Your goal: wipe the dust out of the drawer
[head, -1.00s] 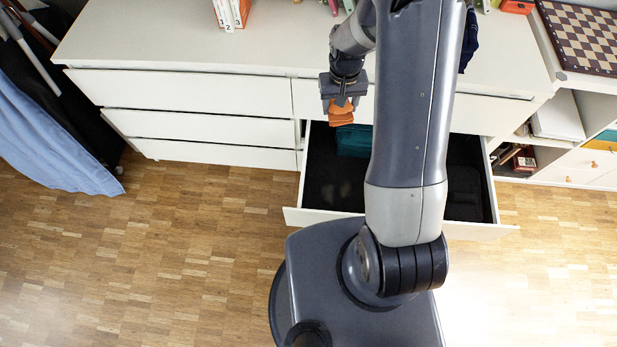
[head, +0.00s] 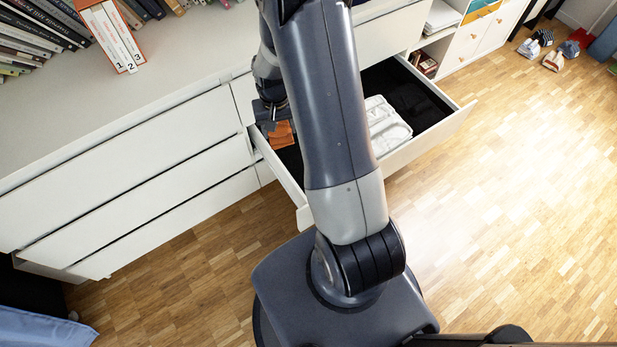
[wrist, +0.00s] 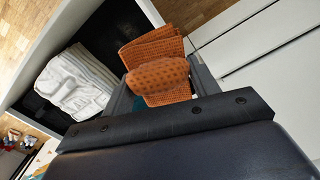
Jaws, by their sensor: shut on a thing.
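The open drawer (head: 432,134) has white walls and a dark floor; it also shows in the wrist view (wrist: 38,48). My gripper (head: 275,122) is at the drawer's back left corner. It is shut on an orange waffle-weave cloth (head: 281,136), which hangs below the fingers. In the wrist view the cloth (wrist: 155,52) is folded and pinched between both fingers. I cannot tell whether it touches the drawer floor. My arm hides the middle of the drawer, and I make out no dust in the current views.
A folded white cloth item (head: 386,124) lies in the drawer; the wrist view shows it left of the orange cloth (wrist: 72,84). A bit of teal shows beside my fingers (wrist: 138,103). The cabinet top (head: 130,100) holds books and a three-volume box (head: 112,38).

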